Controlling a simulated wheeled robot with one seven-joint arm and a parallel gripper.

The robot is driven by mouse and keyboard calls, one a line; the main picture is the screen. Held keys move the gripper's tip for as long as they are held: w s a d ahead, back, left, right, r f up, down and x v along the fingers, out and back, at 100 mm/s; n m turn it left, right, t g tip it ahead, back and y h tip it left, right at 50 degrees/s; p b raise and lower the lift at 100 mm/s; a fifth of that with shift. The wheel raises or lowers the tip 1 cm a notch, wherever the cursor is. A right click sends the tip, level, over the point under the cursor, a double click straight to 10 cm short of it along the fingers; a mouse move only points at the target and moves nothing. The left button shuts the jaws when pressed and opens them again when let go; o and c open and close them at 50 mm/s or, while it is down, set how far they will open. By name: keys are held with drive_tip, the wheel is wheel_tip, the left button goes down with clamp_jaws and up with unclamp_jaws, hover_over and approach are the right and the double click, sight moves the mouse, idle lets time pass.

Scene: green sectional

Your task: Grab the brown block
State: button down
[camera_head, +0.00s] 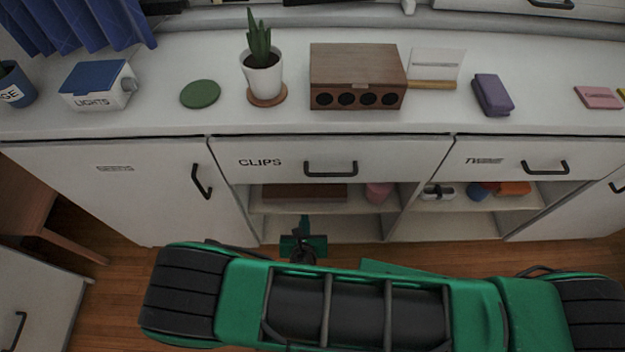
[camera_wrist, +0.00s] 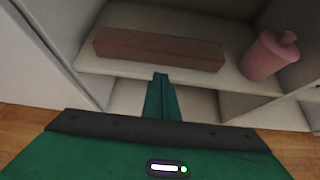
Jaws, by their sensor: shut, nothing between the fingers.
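A long brown block (camera_head: 303,193) lies on the shelf of the open compartment under the drawer labelled CLIPS. It also shows in the wrist view (camera_wrist: 158,49), lying lengthwise across the shelf, near the upper middle. My gripper (camera_head: 304,226) is in front of the cabinet, low in the head view, below the block in the picture. In the wrist view my gripper (camera_wrist: 161,79) has its green fingers together, with nothing between them. The fingertips appear just below the block in the picture and apart from it.
A pink lidded jar (camera_wrist: 269,55) stands right of the block on the same shelf (camera_wrist: 220,78). The shelf's front edge and the cabinet wall (camera_wrist: 45,40) at left bound the compartment. A brown box with round holes (camera_head: 357,76) stands on the counter above.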

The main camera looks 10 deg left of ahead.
sight(306, 186)
drive_tip(key=w+a, duration=0.1)
drive_tip(key=w, duration=0.3)
drive_tip(key=w+a, duration=0.1)
drive_tip(key=w, duration=0.3)
drive_tip(key=w+a, duration=0.1)
drive_tip(key=w, duration=0.3)
drive_tip(key=shift+w+f, duration=0.1)
drive_tip(key=shift+w, duration=0.05)
drive_tip(key=shift+s+f, duration=0.2)
drive_tip(key=shift+f, duration=0.55)
drive_tip(key=shift+d, duration=0.1)
